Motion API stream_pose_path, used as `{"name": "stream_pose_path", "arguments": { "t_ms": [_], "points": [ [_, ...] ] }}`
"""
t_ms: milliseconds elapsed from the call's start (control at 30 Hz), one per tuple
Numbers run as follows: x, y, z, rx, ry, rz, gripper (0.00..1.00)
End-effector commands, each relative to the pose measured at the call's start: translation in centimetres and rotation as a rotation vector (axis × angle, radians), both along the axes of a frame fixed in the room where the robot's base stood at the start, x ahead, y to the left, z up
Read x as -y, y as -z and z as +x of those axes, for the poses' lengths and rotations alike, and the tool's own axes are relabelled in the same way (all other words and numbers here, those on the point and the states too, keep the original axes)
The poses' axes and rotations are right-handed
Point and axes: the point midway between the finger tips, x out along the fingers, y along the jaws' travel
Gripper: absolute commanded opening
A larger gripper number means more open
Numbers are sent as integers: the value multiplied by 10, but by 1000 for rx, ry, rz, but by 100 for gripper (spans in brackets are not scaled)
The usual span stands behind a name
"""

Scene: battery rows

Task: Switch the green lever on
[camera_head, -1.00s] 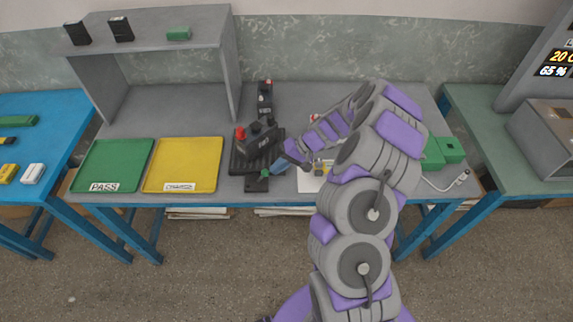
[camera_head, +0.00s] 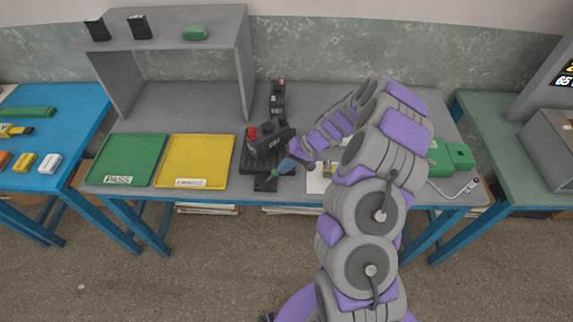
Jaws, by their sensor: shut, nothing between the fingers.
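The green lever (camera_head: 274,173) is a small green tip on a black switch base (camera_head: 265,184) at the front edge of the grey table, below the black device with a red knob (camera_head: 252,132). My gripper (camera_head: 283,168) is shut and empty. It is just right of and slightly above the lever, very close to it. I cannot tell whether they touch. The lever's exact tilt is too small to read, and my gripper may hide part of it.
A green PASS tray (camera_head: 126,160) and a yellow tray (camera_head: 194,162) lie to the left, below a grey shelf (camera_head: 180,46). A black device (camera_head: 278,98) stands behind. Green boxes (camera_head: 460,157) and a white cable (camera_head: 440,188) are right of my arm.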

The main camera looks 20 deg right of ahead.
Motion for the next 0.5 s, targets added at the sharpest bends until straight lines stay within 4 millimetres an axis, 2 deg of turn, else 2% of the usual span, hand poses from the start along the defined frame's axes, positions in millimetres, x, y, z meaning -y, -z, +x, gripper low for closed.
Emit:
{"name": "stream_pose_path", "arguments": {
  "t_ms": [267,500],
  "points": [
    [-6,-7,2,-22,-2,-66,0],
    [-18,-17,5,-69,-6,-202,0]
  ]
}}
